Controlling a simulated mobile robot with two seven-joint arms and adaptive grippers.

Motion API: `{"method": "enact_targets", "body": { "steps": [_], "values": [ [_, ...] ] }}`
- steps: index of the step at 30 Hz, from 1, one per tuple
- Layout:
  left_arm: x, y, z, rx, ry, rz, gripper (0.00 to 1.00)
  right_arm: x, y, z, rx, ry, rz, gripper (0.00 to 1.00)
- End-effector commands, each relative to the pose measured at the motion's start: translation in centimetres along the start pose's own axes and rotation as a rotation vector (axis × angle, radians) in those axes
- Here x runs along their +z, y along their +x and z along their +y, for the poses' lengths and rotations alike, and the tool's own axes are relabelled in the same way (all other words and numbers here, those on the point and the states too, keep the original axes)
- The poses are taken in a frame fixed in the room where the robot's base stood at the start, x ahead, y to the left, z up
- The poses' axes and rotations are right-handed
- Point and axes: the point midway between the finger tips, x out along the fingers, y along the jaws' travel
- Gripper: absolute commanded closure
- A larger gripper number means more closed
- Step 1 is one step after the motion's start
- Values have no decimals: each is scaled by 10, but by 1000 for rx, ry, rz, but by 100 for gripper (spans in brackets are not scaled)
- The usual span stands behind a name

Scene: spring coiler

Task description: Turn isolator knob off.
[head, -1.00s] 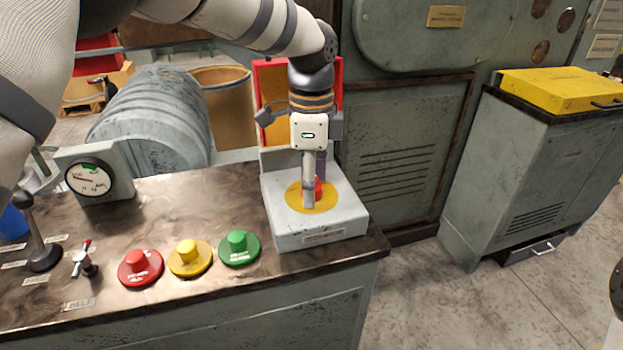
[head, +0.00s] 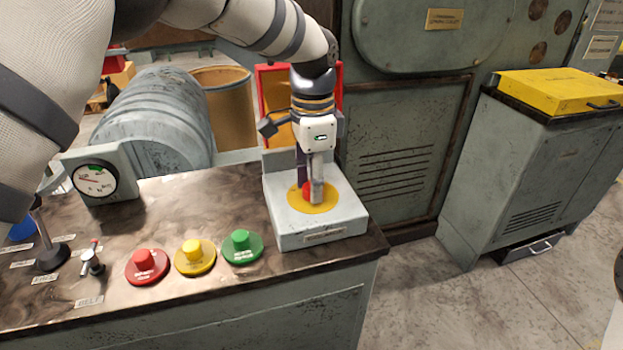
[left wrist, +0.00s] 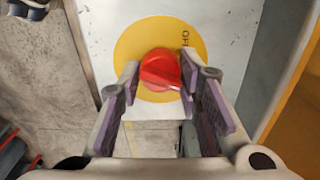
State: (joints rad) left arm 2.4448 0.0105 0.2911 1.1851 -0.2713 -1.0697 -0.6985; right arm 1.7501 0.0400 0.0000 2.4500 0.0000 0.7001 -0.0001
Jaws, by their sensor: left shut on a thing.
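The isolator knob is the red knob (head: 307,188) on a round yellow plate (head: 325,206), on top of a pale grey box (head: 345,222) at the bench's right end. My left gripper (head: 312,194) points down over it, its jaws shut on the knob; one finger hides part of it. In the left wrist view the red knob (left wrist: 160,70) lies between the two fingertips (left wrist: 160,84), with its raised grip running slantwise. An "OFF" label shows on the yellow plate (left wrist: 142,37) to the upper right of the knob. My right gripper is not in view.
Red (head: 147,264), yellow (head: 194,256) and green (head: 242,246) push buttons stand left of the box. A gauge (head: 95,181), a small toggle lever (head: 92,262) and a black-based lever (head: 50,256) are farther left. A red-framed panel (head: 262,86) stands close behind my left gripper.

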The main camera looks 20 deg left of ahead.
Motion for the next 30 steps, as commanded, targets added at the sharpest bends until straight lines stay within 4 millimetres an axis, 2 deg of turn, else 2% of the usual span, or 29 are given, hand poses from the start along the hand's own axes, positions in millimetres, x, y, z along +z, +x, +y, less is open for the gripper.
{"method": "enact_targets", "body": {
  "steps": [12,30],
  "values": [
    [0,-1,0,-4,-394,0,96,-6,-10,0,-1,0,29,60],
    [0,0,-1,-2,-942,0,96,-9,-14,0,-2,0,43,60]
  ]
}}
